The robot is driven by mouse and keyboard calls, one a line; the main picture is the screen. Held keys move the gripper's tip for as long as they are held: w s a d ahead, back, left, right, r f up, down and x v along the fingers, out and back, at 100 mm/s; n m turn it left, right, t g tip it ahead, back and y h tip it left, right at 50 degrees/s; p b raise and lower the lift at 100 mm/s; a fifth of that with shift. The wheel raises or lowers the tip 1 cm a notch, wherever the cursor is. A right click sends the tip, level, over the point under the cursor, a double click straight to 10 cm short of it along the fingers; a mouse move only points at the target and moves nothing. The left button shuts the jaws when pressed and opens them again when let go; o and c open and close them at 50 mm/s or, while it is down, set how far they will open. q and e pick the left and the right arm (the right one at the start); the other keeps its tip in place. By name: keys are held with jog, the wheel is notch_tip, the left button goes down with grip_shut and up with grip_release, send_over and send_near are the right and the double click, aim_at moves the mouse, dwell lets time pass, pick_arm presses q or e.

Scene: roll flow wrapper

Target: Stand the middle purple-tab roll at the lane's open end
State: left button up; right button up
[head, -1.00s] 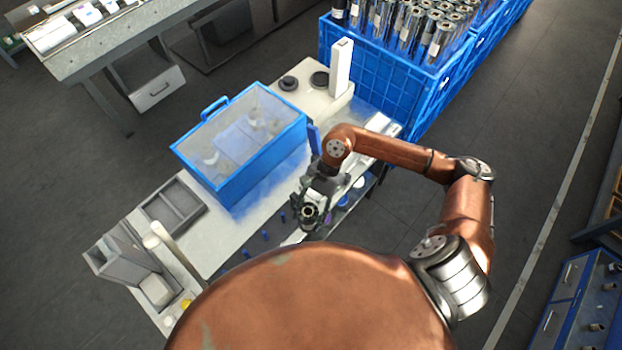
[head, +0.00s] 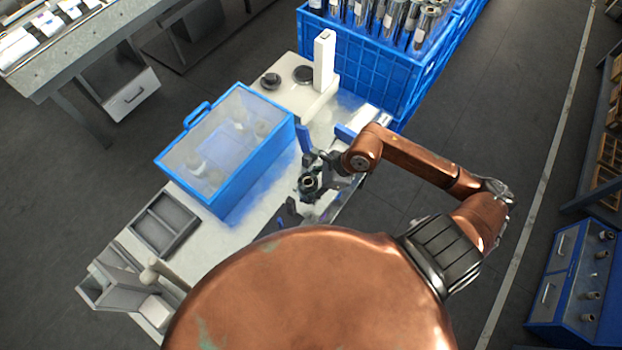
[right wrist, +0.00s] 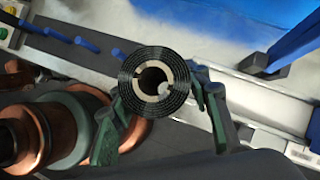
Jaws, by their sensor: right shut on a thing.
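My right gripper (head: 310,187) is shut on a dark roll (head: 309,182) with a pale core, held upright above the near side of the white bench. In the right wrist view the roll (right wrist: 155,82) is seen end-on, its dark layers around a pale, hollow core. The green-padded fingers of the right gripper (right wrist: 160,125) lie on both sides of it. No purple tab shows on it. Blue upright guides (head: 304,139) stand just beyond the gripper, and a pale metal strip (right wrist: 240,92) runs beside it. My left gripper cannot be made out.
A blue lidded box (head: 228,150) stands left of the gripper. A grey divided tray (head: 164,224) lies farther left.

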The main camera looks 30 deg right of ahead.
jog(key=w+d+f, duration=0.1)
jog(key=w+f, duration=0.1)
jog(key=w+d+f, duration=0.2)
jog(key=f, duration=0.1)
jog(key=w+d+f, duration=0.2)
jog(key=shift+w+f, duration=0.2)
jog(key=shift+w, duration=0.05)
jog(key=shift+f, duration=1.5)
jog(key=o, duration=1.5)
jog(key=shift+f, duration=0.1)
jog(key=shift+c, duration=0.2)
jog(key=v, duration=1.2)
jog(key=shift+a, duration=0.1)
